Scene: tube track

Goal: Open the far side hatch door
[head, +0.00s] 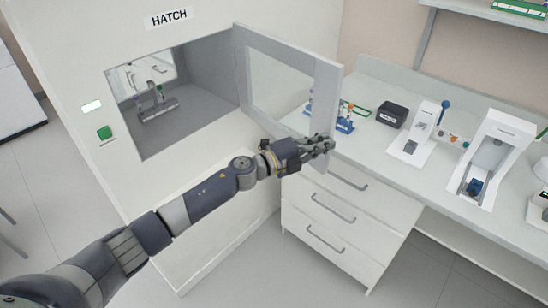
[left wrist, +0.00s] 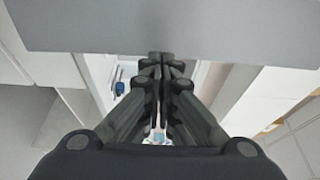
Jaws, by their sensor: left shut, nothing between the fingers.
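The hatch (head: 185,95) is a recess in a white wall under a "HATCH" sign. Its near door (head: 329,100), a pale frame with a clear pane, stands swung open to the right. At the back of the recess a window-like pane (head: 143,72) shows a bright space beyond; I cannot tell whether that far door is closed. My left gripper (head: 324,146) is shut and empty at the near door's lower outer part. In the left wrist view the closed fingers (left wrist: 160,62) point toward a grey panel (left wrist: 180,25); contact is unclear. My right gripper is out of view.
A small tube rack (head: 157,106) stands inside the hatch. A green button (head: 104,133) and a lit panel (head: 92,107) are left of the opening. The bench at right holds a black bin (head: 392,116) and white devices (head: 490,160), above drawers (head: 335,215).

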